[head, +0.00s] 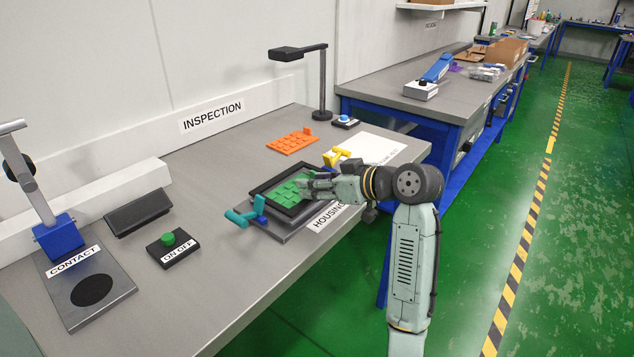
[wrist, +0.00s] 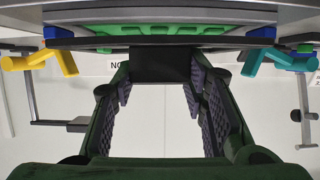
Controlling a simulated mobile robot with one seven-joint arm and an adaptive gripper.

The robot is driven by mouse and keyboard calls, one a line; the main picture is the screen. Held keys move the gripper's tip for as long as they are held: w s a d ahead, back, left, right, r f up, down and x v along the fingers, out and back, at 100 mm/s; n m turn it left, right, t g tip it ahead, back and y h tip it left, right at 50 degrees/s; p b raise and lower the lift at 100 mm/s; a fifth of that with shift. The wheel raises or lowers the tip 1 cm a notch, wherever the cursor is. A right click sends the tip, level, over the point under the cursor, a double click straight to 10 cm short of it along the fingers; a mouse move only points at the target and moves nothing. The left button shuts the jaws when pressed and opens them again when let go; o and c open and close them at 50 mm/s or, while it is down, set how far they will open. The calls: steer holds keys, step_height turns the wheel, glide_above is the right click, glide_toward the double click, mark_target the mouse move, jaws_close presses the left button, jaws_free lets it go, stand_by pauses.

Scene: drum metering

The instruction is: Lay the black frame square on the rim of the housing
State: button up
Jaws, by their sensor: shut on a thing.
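The black frame (head: 263,188) lies over the housing, around the green studded part (head: 288,191). In the wrist view, a black block (wrist: 160,66), seemingly part of the frame, sits between my fingers. My gripper (head: 312,184) is at the frame's right side and is shut on it. The grey base of the housing (head: 283,234) shows below the frame, with its HOUSING label partly covered by my arm. A teal clamp (head: 242,217) stands at the near side and a yellow clamp (head: 336,156) at the far side. Whether the frame touches the rim all round, I cannot tell.
The bench front is clear.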

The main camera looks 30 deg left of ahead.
steer(key=shift+f+b, duration=0.4)
steer(key=shift+f, duration=0.2)
steer(key=o, duration=1.2)
steer(key=shift+o, duration=0.2)
